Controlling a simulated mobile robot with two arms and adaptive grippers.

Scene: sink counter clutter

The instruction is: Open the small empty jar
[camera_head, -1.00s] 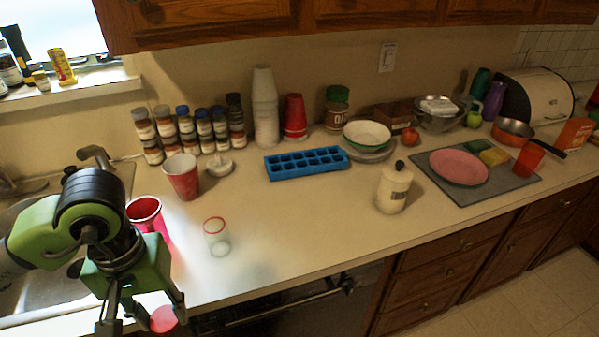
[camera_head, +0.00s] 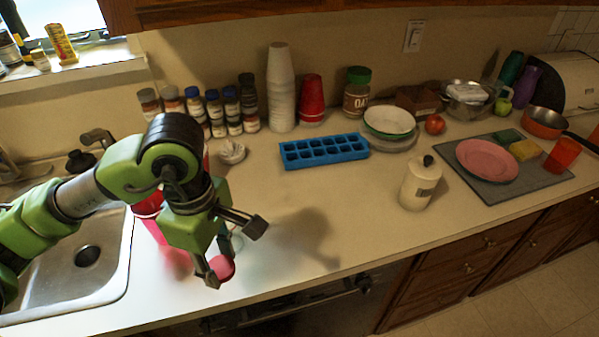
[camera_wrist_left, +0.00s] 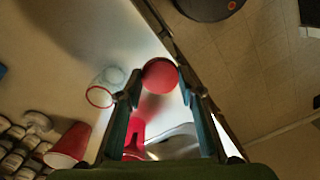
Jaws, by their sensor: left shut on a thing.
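My left gripper (camera_head: 234,254) is shut on a round red-pink lid (camera_head: 222,268), held above the front of the counter. In the left wrist view the lid (camera_wrist_left: 160,76) sits between the two fingertips (camera_wrist_left: 161,88). The small clear jar (camera_wrist_left: 110,77) has a red rim (camera_wrist_left: 99,97) and an open, empty mouth. It is apart from the lid, just left of it in the left wrist view. In the head view the jar (camera_head: 236,242) is mostly hidden behind my gripper. My right gripper is not in view.
A red cup (camera_head: 148,205) stands near the sink (camera_head: 90,292), partly behind my arm. A blue ice tray (camera_head: 324,150), spice jars and stacked cups (camera_head: 281,90) line the back. The counter between jar and bottle is clear.

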